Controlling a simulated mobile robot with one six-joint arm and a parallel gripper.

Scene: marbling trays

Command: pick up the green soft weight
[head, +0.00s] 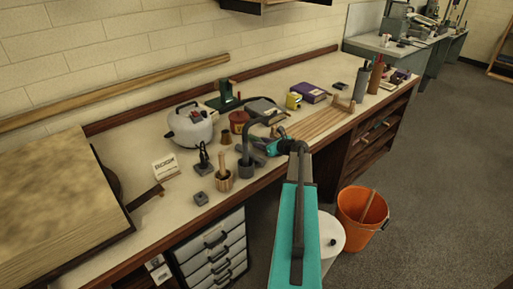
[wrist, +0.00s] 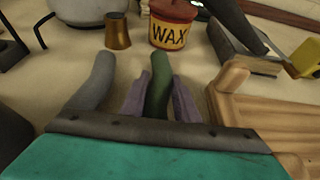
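In the wrist view the green soft weight (wrist: 158,88) is a long, rounded dark green piece. It lies between the two purple-grey fingers of my gripper (wrist: 161,92), and its far end reaches past the fingertips. The fingers lie close along both its sides. I cannot tell whether they touch or squeeze it. A similar grey soft weight (wrist: 95,85) lies to the left, outside the fingers. In the head view my gripper (head: 268,146) is low over the bench, and the green weight is too small or hidden to make out.
A red wax pot (wrist: 172,24) and a brass cup (wrist: 118,32) stand just beyond the weights. A wooden rack (wrist: 240,95) is close on the right. An orange bucket (head: 349,216) stands on the floor.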

